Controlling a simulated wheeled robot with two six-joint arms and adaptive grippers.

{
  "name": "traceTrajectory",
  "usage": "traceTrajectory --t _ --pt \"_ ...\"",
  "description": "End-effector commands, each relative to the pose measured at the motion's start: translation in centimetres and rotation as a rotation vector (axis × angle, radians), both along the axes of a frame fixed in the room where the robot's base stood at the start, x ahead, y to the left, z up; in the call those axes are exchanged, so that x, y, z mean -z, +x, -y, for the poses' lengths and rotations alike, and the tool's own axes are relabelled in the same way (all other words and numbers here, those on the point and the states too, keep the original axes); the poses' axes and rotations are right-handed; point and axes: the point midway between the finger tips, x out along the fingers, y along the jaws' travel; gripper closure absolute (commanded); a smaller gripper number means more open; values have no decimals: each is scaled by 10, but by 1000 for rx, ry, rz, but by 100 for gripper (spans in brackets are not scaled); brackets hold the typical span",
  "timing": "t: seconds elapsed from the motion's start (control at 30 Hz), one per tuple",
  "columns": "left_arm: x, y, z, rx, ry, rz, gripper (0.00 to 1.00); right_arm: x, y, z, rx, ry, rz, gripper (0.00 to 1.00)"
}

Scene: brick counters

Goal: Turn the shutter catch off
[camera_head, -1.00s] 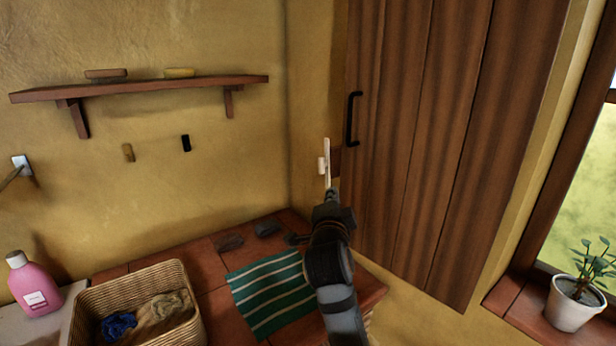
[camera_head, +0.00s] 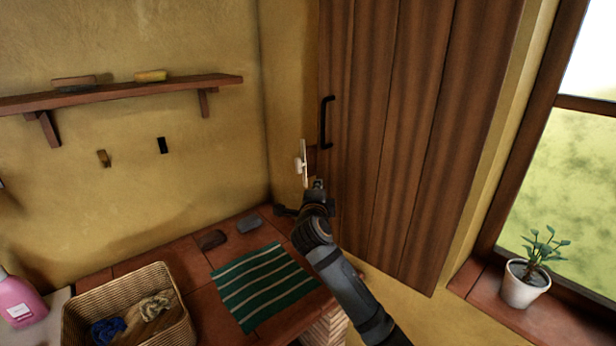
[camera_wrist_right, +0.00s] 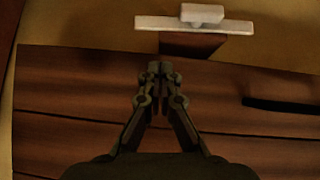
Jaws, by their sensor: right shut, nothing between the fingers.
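The shutter catch (camera_head: 303,163) is a pale upright bar with a small knob, mounted beside the left edge of the brown wooden shutter (camera_head: 400,130). It also shows as a pale bar with a block on it at the top of the right wrist view (camera_wrist_right: 195,24). My right gripper (camera_head: 319,184) is just below and right of the catch in the head view. In the right wrist view its fingertips (camera_wrist_right: 160,68) are together and empty, with a visible gap to the catch. My left gripper is not in view.
A black handle (camera_head: 327,122) stands out from the shutter. A potted plant (camera_head: 525,285) stands on the right sill.

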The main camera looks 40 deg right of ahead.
Motion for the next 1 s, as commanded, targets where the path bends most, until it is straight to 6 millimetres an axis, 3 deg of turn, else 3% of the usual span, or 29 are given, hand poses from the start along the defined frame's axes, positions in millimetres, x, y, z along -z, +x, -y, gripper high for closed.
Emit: traceTrajectory --t 0.03,0.23,0.67,1.0 --pt "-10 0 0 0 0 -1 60 -4 10 -1 0 6 0 100" --pt "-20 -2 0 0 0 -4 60 1 33 -4 -1 1 1 100" --pt "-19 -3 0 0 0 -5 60 4 39 -5 -2 0 1 100" --pt "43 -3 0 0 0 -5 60 16 49 -6 -2 6 88 100"
